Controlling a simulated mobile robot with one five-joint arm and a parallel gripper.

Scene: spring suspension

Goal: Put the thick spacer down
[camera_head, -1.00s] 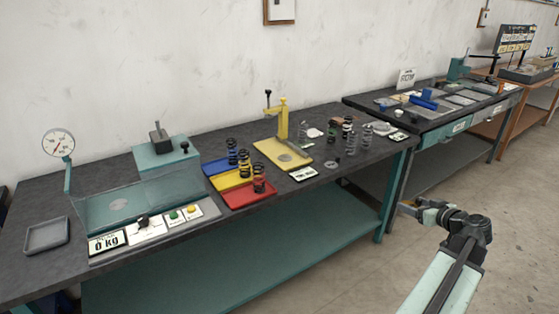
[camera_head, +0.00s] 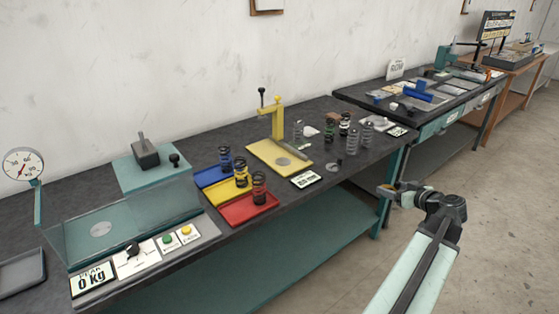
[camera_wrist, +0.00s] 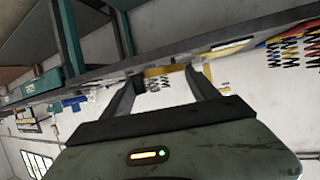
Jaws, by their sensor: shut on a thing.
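My gripper (camera_head: 388,190) is in front of the near bench's right end, over the floor side, apart from the bench top as far as I can tell. In the wrist view the two fingers (camera_wrist: 162,72) stand apart with a tan, yellowish piece (camera_wrist: 160,73) between their tips. I take this for the thick spacer; it is small and partly hidden, and its thickness cannot be made out. The yellow press plate (camera_head: 262,153) lies on the bench, with a grey disc on it. A small dark ring (camera_head: 337,167) lies to its right.
Several springs (camera_head: 351,141) stand at the bench's right end. Red (camera_head: 236,214), yellow and blue trays hold springs. A white display card (camera_head: 306,179) lies at the front edge. The teal tester (camera_head: 155,167) fills the left. A second bench (camera_head: 440,118) stands behind right.

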